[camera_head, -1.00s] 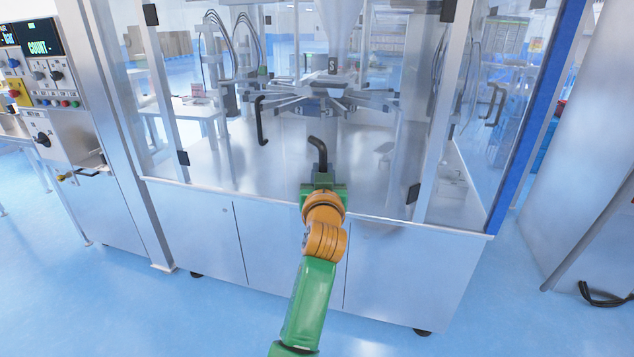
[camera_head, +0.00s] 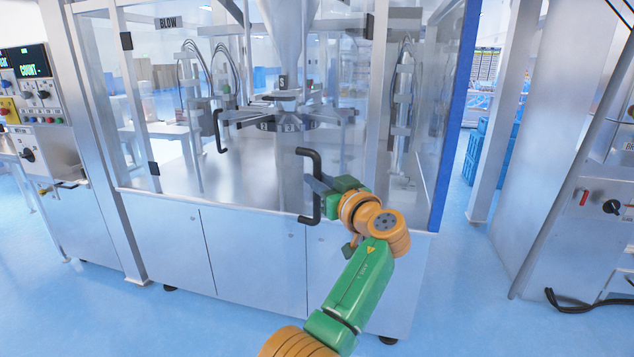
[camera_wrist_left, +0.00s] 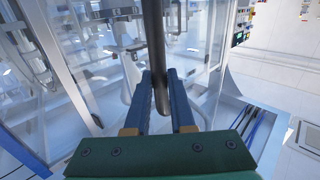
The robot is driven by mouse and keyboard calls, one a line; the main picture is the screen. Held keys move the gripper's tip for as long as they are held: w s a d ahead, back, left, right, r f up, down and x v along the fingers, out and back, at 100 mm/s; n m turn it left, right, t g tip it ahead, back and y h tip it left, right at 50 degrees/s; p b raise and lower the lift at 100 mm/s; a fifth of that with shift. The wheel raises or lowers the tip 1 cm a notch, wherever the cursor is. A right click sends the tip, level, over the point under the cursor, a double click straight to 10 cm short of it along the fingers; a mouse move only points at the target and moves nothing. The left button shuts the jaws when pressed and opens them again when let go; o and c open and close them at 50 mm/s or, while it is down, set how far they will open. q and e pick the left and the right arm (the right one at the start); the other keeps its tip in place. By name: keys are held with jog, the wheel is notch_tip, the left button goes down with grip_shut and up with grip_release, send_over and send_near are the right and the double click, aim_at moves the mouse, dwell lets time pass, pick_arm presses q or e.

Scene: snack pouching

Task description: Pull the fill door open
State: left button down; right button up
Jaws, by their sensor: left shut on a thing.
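The fill door is a clear panel (camera_head: 342,135) on the front of the metal machine, with a black upright bar handle (camera_head: 316,168). My left gripper (camera_head: 314,186) reaches in from the lower right and is shut on this handle. In the left wrist view, the dark handle (camera_wrist_left: 156,50) stands between the two blue fingers (camera_wrist_left: 160,92). The gripper hides part of the handle's middle in the head view. I cannot tell for sure how far the door stands from its frame. My right gripper is in neither view.
A second black handle (camera_head: 219,131) is on the clear panel to the left. A control panel (camera_head: 35,85) stands at the far left. A grey cabinet (camera_head: 575,170) with a black cable (camera_head: 585,302) stands at the right. Blue floor in front is open.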

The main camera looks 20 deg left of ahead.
pick_arm(q)
jog(key=shift+r, duration=0.45)
jog(key=c, duration=0.9)
grip_release()
jog(key=shift+w, duration=0.1)
jog(key=shift+c, duration=0.2)
jog(key=shift+o, duration=0.9)
jog(key=shift+w+d+f, duration=0.15)
jog(key=shift+w+f, duration=0.05)
jog(key=b+v, duration=0.3)
jog(key=v, duration=0.4)
jog(key=shift+d, duration=0.15)
jog(key=shift+w+f, duration=0.1)
jog(key=shift+f, duration=0.05)
jog(key=shift+c, duration=0.3)
